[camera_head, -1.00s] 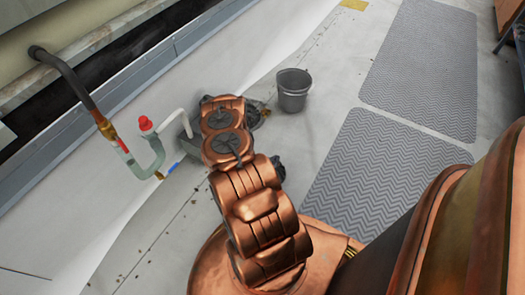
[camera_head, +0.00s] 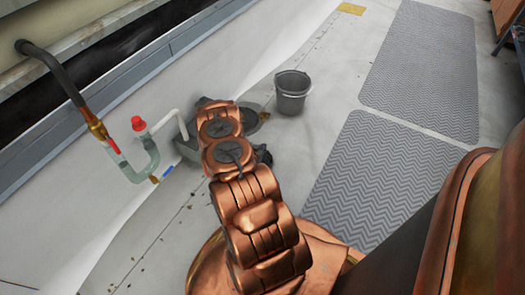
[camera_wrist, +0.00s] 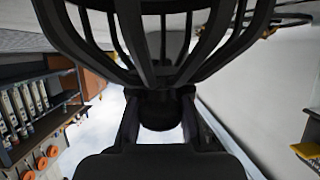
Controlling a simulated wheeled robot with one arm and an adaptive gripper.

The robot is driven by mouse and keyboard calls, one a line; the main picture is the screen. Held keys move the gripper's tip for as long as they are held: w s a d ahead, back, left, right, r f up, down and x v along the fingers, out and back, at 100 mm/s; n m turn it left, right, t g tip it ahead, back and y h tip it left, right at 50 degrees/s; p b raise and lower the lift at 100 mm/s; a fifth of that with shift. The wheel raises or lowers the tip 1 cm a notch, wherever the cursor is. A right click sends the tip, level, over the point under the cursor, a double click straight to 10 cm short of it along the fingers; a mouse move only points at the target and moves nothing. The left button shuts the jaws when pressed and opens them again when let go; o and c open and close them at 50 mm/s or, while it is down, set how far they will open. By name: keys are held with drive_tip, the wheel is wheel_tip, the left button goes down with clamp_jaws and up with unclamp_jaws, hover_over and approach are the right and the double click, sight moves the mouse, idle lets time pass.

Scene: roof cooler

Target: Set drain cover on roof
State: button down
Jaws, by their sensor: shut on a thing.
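The drain cover (camera_wrist: 162,76) is a black, ribbed, cage-like dome. It fills the upper part of the wrist view, and its top is cut off by the frame edge. My gripper (camera_wrist: 160,105) has its two dark fingers closed on the narrow end of the cover, where the ribs meet. In the head view my arm hides the cover and most of the gripper. The roof (camera_head: 165,235) is a pale surface. A dark grey patch (camera_head: 252,117) shows on it just beyond my arm; I cannot tell whether a drain opening lies there.
A grey bucket (camera_head: 292,93) stands beyond my arm to the right. Pipes with a red cap (camera_head: 138,123) stand at the left near the wall. Patterned grey mats (camera_head: 375,180) lie at the right. In the wrist view a shelf (camera_wrist: 35,105) stands left.

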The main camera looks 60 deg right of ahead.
drive_tip(key=shift+f, duration=0.55)
drive_tip(key=shift+r, duration=0.15)
drive_tip(key=c, duration=1.1)
unclamp_jaws()
drive_tip(key=shift+c, duration=0.2)
